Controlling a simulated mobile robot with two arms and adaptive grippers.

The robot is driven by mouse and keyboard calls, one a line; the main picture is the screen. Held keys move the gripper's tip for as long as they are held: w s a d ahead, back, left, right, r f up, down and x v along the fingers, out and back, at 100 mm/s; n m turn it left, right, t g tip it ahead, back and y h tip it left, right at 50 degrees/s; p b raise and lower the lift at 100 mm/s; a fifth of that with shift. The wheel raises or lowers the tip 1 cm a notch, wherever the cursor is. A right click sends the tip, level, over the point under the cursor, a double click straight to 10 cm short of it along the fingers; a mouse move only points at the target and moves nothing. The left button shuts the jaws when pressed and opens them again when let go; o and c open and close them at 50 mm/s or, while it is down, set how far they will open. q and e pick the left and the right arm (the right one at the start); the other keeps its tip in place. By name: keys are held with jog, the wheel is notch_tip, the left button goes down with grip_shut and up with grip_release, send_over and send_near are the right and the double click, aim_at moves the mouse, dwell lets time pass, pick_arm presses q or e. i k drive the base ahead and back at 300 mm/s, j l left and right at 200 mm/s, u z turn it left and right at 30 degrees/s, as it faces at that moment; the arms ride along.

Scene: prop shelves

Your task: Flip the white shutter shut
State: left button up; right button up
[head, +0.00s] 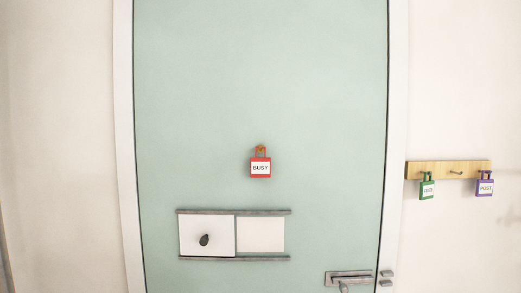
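The white shutter (207,226) is a flat square panel with a dark knob (204,240). It sits at the left between two grey horizontal rails (233,212) on a pale green door (320,100). To its right, between the same rails, is a paler cream rectangle (261,235); I cannot tell whether this is an opening or a panel. Neither of my grippers shows in the head view.
A red "BUSY" tag (260,168) hangs on the door above the rails. A metal door handle (348,278) is at the lower right. On the right wall, a wooden hook rail (440,169) carries a green tag (427,188) and a purple tag (485,186).

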aim_at(200, 236)
jog(key=j+z, duration=0.7)
jog(key=k+j+z, duration=0.1)
jog(key=j+z, duration=0.25)
